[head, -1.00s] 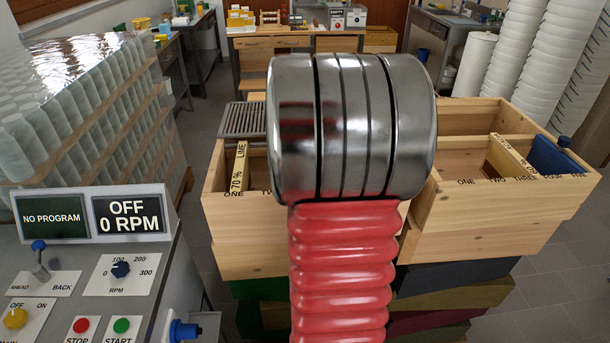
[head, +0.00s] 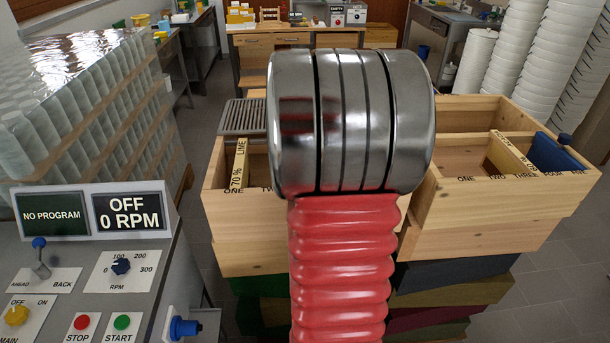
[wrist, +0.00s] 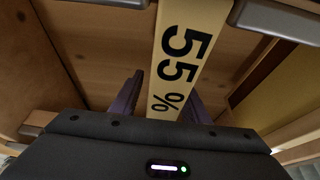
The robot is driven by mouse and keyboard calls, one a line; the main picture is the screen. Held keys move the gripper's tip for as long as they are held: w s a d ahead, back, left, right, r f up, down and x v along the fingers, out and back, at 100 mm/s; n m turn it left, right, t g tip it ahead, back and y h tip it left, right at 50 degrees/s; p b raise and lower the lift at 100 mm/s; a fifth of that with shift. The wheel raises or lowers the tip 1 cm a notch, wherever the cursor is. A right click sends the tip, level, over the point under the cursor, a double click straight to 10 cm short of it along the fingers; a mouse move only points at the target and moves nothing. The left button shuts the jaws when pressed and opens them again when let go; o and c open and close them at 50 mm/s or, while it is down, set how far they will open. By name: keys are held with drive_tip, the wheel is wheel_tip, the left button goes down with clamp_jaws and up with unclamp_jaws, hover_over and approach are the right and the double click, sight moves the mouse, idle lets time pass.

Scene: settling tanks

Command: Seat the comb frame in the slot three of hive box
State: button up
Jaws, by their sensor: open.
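In the wrist view a comb frame (wrist: 183,55) shows its pale yellow top bar marked "55 %". My gripper (wrist: 163,90) is open, with one purple finger on each side of that bar; contact cannot be told. The bar runs between grey metal pieces at the top of the view. In the head view the right hive box (head: 490,210) has slot names ONE, TWO, THREE and FOUR along its front edge. A tan frame (head: 503,158) sits near THREE there; its exact slot cannot be told. My arm hides my gripper in the head view.
The left wooden box (head: 240,225) holds a frame marked "70 % LIME" (head: 239,165) at ONE. A blue part (head: 555,155) sits at the right end of the right box. A control console (head: 95,265) stands at the left front, reading OFF. White stacks (head: 540,60) stand behind right.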

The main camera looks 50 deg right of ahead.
drive_tip(key=v, duration=1.3)
drive_tip(key=shift+s+r, duration=0.2)
drive_tip(key=shift+r, duration=0.15)
idle(0.4)
drive_tip(key=w+a+n+t+y, duration=0.1)
drive_tip(key=a+n, duration=0.1)
drive_tip(key=a, duration=0.9)
drive_tip(key=w+a+n+t, duration=0.1)
drive_tip(key=w+a+n, duration=0.15)
drive_tip(key=a, duration=0.75)
drive_tip(key=s+a+f+n+y, duration=0.1)
drive_tip(key=s+a, duration=0.3)
drive_tip(key=a, duration=0.4)
drive_tip(key=s+a+f+n+y, duration=0.1)
drive_tip(key=s+a+n, duration=0.3)
drive_tip(key=a, duration=0.5)
drive_tip(key=shift+s+a+f+t, duration=0.15)
drive_tip(key=shift+a+f+t, duration=0.1)
drive_tip(key=shift+f+t, duration=0.15)
